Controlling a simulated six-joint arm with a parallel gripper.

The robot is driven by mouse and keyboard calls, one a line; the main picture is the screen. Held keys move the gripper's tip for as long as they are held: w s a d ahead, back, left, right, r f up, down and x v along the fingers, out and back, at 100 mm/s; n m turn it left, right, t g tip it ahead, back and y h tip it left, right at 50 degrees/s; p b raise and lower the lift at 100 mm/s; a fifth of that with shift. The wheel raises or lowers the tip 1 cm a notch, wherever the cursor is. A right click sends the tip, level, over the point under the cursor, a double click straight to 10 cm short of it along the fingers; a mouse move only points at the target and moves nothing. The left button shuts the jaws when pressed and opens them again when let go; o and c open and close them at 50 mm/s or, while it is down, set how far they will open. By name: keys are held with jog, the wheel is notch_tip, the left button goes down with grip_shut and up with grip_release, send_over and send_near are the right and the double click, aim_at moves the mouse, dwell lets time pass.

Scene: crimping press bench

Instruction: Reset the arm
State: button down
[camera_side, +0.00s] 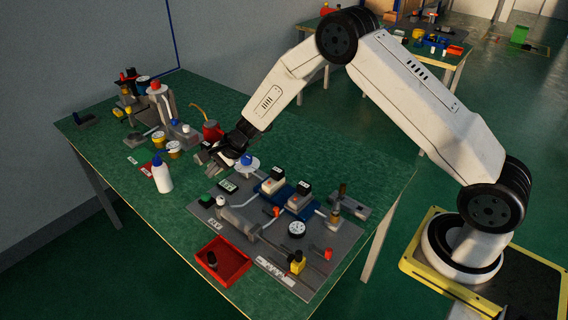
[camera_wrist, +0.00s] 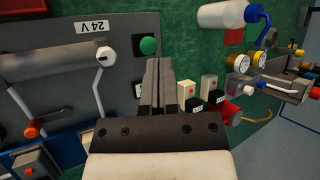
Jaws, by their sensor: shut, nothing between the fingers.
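My gripper (camera_side: 217,155) hangs over the green bench (camera_side: 350,170), beyond the back edge of the grey press plate. In the wrist view my gripper (camera_wrist: 158,64) shows its two dark fingers side by side, closed together with nothing between them. The grey press plate (camera_side: 225,236) carries a grey cylinder, blue blocks, a round gauge (camera_side: 297,228) and a green button (camera_side: 206,200). The green button also shows in the wrist view (camera_wrist: 148,46), just left of the fingertips.
A white bottle with a blue cap (camera_side: 162,178) stands left of my gripper. A red can (camera_side: 212,131) stands close behind it. A red tray (camera_side: 232,262) sits at the front.

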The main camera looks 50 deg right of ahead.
jog(key=s+d+r+n+g+h, duration=0.1)
jog(key=s+n, duration=0.4)
jog(key=s, duration=0.5)
jog(key=s+d+r+n+g+h, duration=0.1)
jog(key=s+d+r+n, duration=0.3)
jog(key=s, duration=0.6)
jog(key=s+d+r+n+g+h, duration=0.1)
jog(key=s+r+n, duration=0.4)
jog(key=s, duration=0.5)
jog(key=d+n+h, duration=0.1)
jog(key=h, duration=0.1)
jog(key=shift+s+d+r+n+h, duration=0.15)
jog(key=shift+r+n+h, duration=0.15)
jog(key=shift+n, duration=0.1)
jog(key=c, duration=1.3)
grip_release()
